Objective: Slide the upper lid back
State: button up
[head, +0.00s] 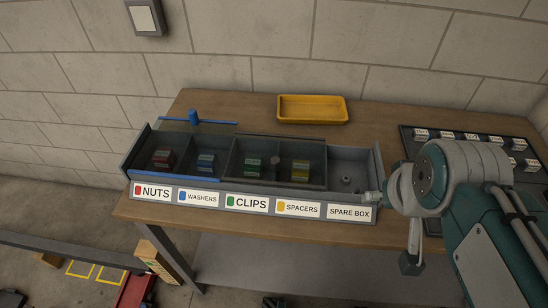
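A long grey box (345,196) with labelled compartments stands on the wooden table. An upper lid with a blue rear strip (220,122) and an upright blue knob (193,116) lies at the box's left part, its rear edge extending behind the box. Its panel looks clear, so its full outline is hard to see. A grey knob (274,160) stands near the middle compartments, perhaps on another lid. My gripper (411,262) appears small and dark at the end of my arm, in front of the table at right, apart from the lid. Its fingers cannot be made out.
Compartments hold red, blue, green and yellow blocks; the spare box (349,212) at right holds a small grey piece. A yellow tray (312,109) lies behind the box. A dark panel (470,140) with labelled parts lies at right.

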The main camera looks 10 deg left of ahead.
jog(key=w+a+r+n+g, duration=0.2)
jog(key=w+a+n+g, duration=0.15)
jog(key=w+a, duration=0.55)
jog(key=n+g, duration=0.2)
jog(key=n, duration=0.3)
send_over(275, 159)
notch_tip(275, 159, down, 4)
jog(key=shift+r, duration=0.1)
jog(key=shift+a+f, duration=0.1)
jog(key=shift+f, duration=0.1)
notch_tip(275, 159, down, 11)
jog(key=shift+r, duration=0.2)
grip_shut()
